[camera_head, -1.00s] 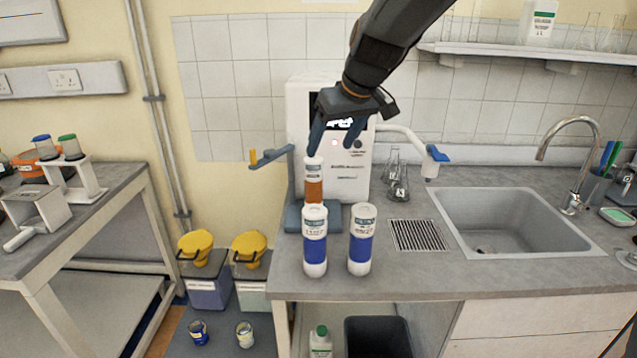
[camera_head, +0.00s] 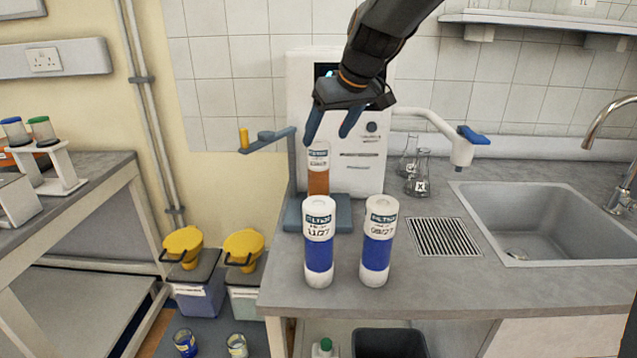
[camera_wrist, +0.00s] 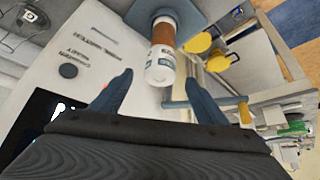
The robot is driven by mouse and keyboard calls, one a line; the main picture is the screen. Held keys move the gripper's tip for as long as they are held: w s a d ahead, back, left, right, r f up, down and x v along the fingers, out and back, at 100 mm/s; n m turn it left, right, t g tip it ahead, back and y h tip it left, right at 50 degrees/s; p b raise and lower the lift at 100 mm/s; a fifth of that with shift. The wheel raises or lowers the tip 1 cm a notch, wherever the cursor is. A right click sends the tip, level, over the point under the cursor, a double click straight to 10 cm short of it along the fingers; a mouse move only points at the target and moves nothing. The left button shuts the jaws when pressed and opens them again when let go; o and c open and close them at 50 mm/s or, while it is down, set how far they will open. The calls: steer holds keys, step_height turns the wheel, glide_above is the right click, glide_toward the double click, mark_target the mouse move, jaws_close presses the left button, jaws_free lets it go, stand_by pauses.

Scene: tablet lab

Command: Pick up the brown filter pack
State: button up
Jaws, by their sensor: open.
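The brown filter pack (camera_head: 318,180) is a white cylinder with a brown band. It is upright at the white machine's blue base, behind two blue-banded packs. My gripper (camera_head: 332,122) is above it, with its blue fingers apart and nothing between them. In the wrist view the brown pack (camera_wrist: 162,52) is ahead of the open fingers of my gripper (camera_wrist: 158,90), its white end toward me. The two blue-banded packs, the left one (camera_head: 318,256) and the right one (camera_head: 377,252), are upright on the counter; the left one hides the brown pack's lower part.
The white machine (camera_head: 362,165) stands close behind, with a blue lever arm (camera_head: 268,141) to the left and a spout arm (camera_head: 430,115) to the right. Flasks (camera_head: 418,178), a drain grate (camera_head: 440,237) and a sink (camera_head: 520,220) lie to the right.

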mark_target(322, 145)
steer(key=shift+p+x, duration=0.5)
steer(key=shift+x, duration=1)
steer(key=shift+p+x, duration=0.85)
steer(key=shift+x, duration=1.55)
steer(key=c, duration=1.7)
jaws_close()
steer(key=shift+r, duration=0.1)
